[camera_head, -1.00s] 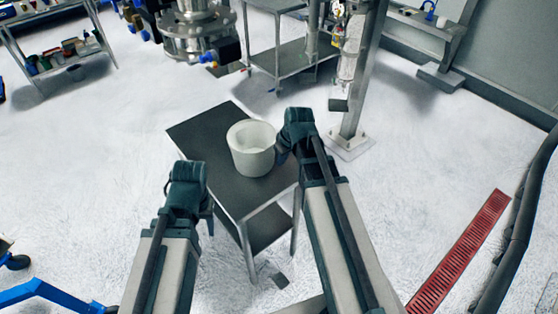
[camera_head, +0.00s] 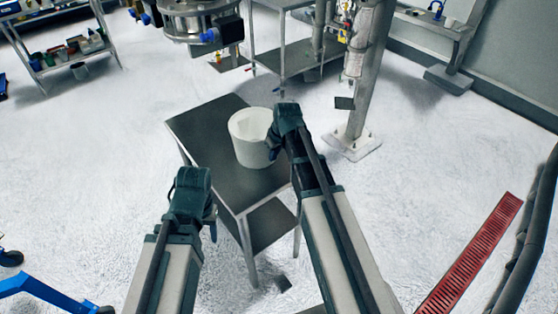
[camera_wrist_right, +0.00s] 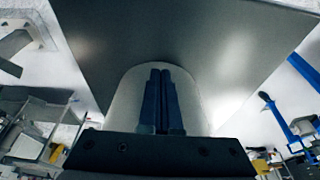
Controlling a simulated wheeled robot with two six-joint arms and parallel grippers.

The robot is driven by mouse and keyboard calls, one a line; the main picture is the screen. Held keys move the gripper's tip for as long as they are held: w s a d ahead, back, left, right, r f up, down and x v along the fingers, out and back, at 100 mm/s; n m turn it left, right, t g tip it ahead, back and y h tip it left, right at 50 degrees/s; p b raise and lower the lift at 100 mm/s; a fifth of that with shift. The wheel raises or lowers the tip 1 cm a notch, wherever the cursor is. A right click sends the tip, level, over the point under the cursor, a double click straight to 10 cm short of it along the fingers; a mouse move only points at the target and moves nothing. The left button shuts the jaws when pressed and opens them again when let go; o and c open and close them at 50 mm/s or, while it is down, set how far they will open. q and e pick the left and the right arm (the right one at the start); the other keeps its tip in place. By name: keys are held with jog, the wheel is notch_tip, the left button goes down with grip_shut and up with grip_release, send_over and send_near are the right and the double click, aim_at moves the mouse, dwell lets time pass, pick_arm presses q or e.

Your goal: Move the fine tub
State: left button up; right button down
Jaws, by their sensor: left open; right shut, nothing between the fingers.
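The white tub (camera_head: 251,140) stands upright on the dark top of a small metal table (camera_head: 206,125). My right gripper (camera_head: 273,150) is at the tub's right side in the head view. In the right wrist view the right gripper's two blue fingers (camera_wrist_right: 160,100) lie together in front of the pale tub (camera_wrist_right: 128,98), with nothing between them. Whether they touch the tub I cannot tell. My left gripper (camera_head: 212,222) is open and empty, apart from the tub, near the table's front left side. Its fingers are mostly hidden by the wrist.
A steel post (camera_head: 365,85) on a floor plate stands behind and right of the table. Sifter machinery (camera_head: 200,22) hangs above the far side. A shelf rack (camera_head: 70,50) stands at the far left. A red floor grate (camera_head: 470,255) lies right. Open floor surrounds the table.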

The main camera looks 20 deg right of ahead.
jog(key=w+a, duration=0.3)
jog(key=w, duration=0.6)
jog(key=w+a, duration=0.3)
jog(key=w, duration=0.6)
jog(key=w+a, duration=0.3)
jog(key=w, duration=0.5)
jog(key=shift+w+a, duration=0.4)
jog(key=p+v, duration=0.7)
jog(key=shift+r, duration=0.25)
